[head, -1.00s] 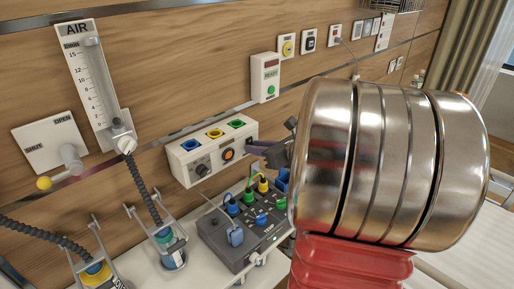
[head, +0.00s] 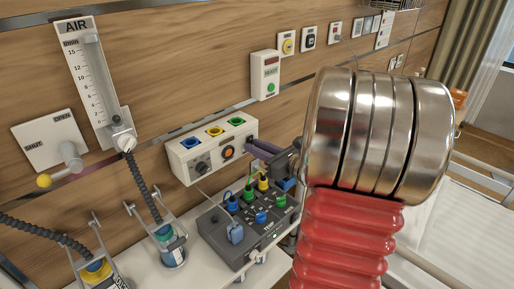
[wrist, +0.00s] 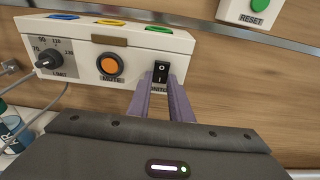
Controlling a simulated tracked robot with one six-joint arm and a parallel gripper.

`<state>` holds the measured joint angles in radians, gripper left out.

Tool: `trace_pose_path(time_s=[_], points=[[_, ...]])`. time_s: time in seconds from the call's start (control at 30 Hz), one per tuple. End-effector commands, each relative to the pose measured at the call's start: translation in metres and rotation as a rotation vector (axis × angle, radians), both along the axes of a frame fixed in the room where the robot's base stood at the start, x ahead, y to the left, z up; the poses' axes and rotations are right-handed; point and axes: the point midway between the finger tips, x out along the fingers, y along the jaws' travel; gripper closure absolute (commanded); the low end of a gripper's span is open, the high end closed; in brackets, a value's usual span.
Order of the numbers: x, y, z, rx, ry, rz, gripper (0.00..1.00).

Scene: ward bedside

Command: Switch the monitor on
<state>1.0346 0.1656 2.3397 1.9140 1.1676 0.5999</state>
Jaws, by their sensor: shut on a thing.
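A white wall box (head: 205,165) in the head view carries a dark knob, an orange mute button (head: 228,152) and coloured sockets on top. In the wrist view the box (wrist: 90,45) shows a black rocker switch (wrist: 161,72) at its right end, its label partly hidden by my fingers. My gripper (wrist: 163,88) has its two purple fingers on either side of the switch's lower end, shut on it. In the head view my gripper (head: 256,147) reaches the box's right end; the switch is hidden there. I cannot tell which way the rocker is tipped.
A dark grey unit (head: 245,235) with coloured plugs stands on the shelf below. A reset box (head: 265,75) hangs above right. An air flowmeter (head: 95,80), a shut/open valve (head: 50,145) and hoses are at left. A bed is at right.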

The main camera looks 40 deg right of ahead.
Motion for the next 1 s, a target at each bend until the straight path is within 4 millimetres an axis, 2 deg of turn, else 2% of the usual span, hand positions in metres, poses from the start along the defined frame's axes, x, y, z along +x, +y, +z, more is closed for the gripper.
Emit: trace_pose_path(time_s=[0.03, 0.3, 0.67, 1.0], points=[[0.000, 0.001, -0.001, 0.001, 0.002, 0.003, 0.81], [0.000, 0.000, -0.001, 0.001, 0.002, 0.001, 0.62], [-0.004, -0.001, 0.000, 0.000, 0.001, -0.001, 0.62], [-0.040, -0.003, 0.005, -0.001, 0.001, -0.004, 0.62]])
